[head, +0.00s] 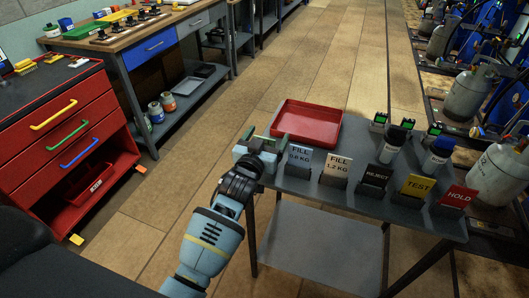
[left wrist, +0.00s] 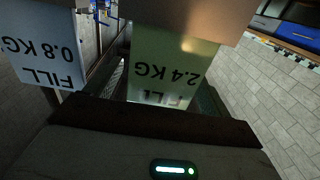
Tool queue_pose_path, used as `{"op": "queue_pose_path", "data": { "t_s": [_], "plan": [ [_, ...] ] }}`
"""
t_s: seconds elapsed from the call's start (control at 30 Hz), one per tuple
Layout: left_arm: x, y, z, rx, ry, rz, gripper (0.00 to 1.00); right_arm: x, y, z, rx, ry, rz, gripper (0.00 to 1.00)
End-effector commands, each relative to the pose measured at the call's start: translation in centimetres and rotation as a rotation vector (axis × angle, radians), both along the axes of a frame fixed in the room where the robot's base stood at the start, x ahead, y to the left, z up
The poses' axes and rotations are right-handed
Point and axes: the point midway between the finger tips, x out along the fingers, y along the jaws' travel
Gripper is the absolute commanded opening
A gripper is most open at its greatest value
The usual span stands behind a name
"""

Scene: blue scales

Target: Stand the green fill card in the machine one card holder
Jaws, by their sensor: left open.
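The green fill card (left wrist: 165,62) reads FILL 2.4 KG and appears upside down in the left wrist view. In the head view only a small green part (head: 248,133) shows at my left gripper, which hides the rest. My left gripper (head: 262,145) is open around the card, at the left end of the row of cards on the grey table. I cannot tell whether its fingers touch the card. My right gripper is not in view. I cannot make out which holder belongs to machine one.
The white FILL 0.8 KG card (head: 299,156) stands just right of my left gripper. FILL 1.2 KG (head: 337,165), REJECT (head: 376,178), TEST (head: 418,187) and HOLD (head: 458,196) cards follow along the edge. A red tray (head: 308,124) lies behind. Gas cylinders (head: 468,92) stand at right.

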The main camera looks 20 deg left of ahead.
Motion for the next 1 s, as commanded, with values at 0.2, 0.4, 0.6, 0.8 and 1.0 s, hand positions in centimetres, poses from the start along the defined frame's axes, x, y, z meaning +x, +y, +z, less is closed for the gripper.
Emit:
{"op": "queue_pose_path", "data": {
  "t_s": [0.2, 0.4, 0.6, 0.8, 1.0],
  "plan": [
    [0.1, 0.0, 0.0, 0.000, 0.000, 0.000, 0.82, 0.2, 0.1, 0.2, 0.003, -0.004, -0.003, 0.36],
    [0.1, 0.0, 0.0, 0.000, 0.000, 0.000, 0.58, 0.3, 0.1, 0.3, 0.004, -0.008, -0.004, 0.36],
    [0.1, 0.0, 0.0, 0.000, 0.000, 0.000, 0.32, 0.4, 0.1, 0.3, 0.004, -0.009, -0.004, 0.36],
    [0.1, 0.0, 0.1, 0.000, -0.001, 0.000, 0.30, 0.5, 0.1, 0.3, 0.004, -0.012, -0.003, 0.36],
    [0.1, 0.0, 2.1, 0.000, -0.006, 0.000, 0.30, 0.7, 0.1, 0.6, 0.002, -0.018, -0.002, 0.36]
  ]
}}
